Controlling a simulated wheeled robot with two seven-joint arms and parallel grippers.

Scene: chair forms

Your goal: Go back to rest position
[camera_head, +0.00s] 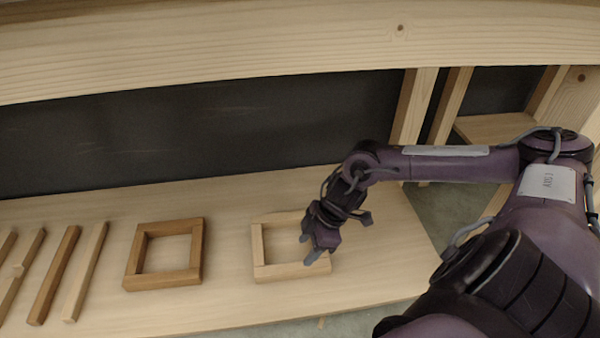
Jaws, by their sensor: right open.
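My right gripper (313,252) is open, with its fingers pointing down over the right side of a light wooden square frame (262,271). It hides part of that frame's right side. I cannot tell whether the fingertips touch the frame. A darker brown square frame (134,262) lies flat to the left, apart from the gripper. Both lie on a pale wooden table (225,208). My left gripper is not in view.
Several wooden strips, including a dark one (54,275) and a light one (86,272), lie at the table's left. A thick wooden beam (200,50) crosses the top. Upright posts (414,106) stand behind my right arm. The table's right edge is clear.

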